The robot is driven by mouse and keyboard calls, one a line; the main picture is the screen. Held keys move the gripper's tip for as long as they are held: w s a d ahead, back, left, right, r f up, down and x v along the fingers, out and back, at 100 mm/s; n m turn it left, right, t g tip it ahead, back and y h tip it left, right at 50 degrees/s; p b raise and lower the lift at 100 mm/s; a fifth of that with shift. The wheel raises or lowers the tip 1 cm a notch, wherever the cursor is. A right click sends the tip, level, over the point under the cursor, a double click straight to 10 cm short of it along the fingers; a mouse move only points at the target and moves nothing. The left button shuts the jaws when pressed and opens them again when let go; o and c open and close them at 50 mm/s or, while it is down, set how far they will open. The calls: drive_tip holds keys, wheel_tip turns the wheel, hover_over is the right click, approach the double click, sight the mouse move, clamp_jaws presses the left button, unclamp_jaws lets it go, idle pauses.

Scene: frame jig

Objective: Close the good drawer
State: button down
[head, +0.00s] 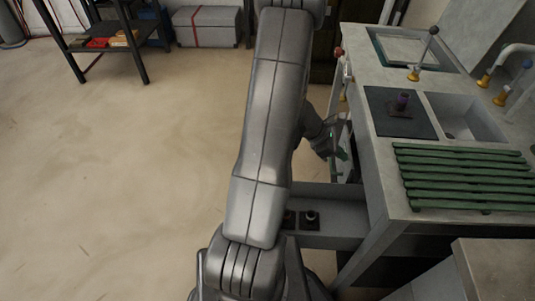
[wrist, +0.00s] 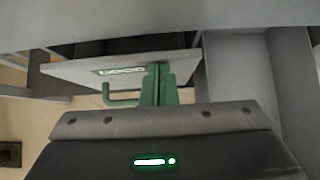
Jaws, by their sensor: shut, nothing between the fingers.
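The good drawer's pale front panel (wrist: 85,72), with a green and white label, crosses the wrist view at a slant. A dark gap shows behind it, so the drawer stands at least partly open. A green bar handle (wrist: 118,101) sticks out below the label. My gripper (wrist: 160,68) is shut and empty, its green fingers upright in front of the panel beside the handle; I cannot tell if they touch it. In the head view my gripper (head: 333,150) is mostly behind my arm, at the bench's left side, and the drawer there is largely hidden.
A grey bench (head: 375,195) with a green slatted rack (head: 463,178) stands at right. A grey tray or drawer (head: 335,220) with dark knobbed parts juts out low beside my arm. A shelf (head: 105,40) stands at upper left. The floor at left is clear.

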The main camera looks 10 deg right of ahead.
drive_tip(key=shift+s+d, duration=0.2)
drive_tip(key=shift+d, duration=0.7)
drive_tip(key=shift+r, duration=0.15)
drive_tip(key=shift+w+a, duration=0.2)
drive_tip(key=shift+a, duration=0.2)
drive_tip(key=a+f+p+v, duration=0.2)
drive_tip(key=v, duration=1)
drive_tip(key=shift+r, duration=0.2)
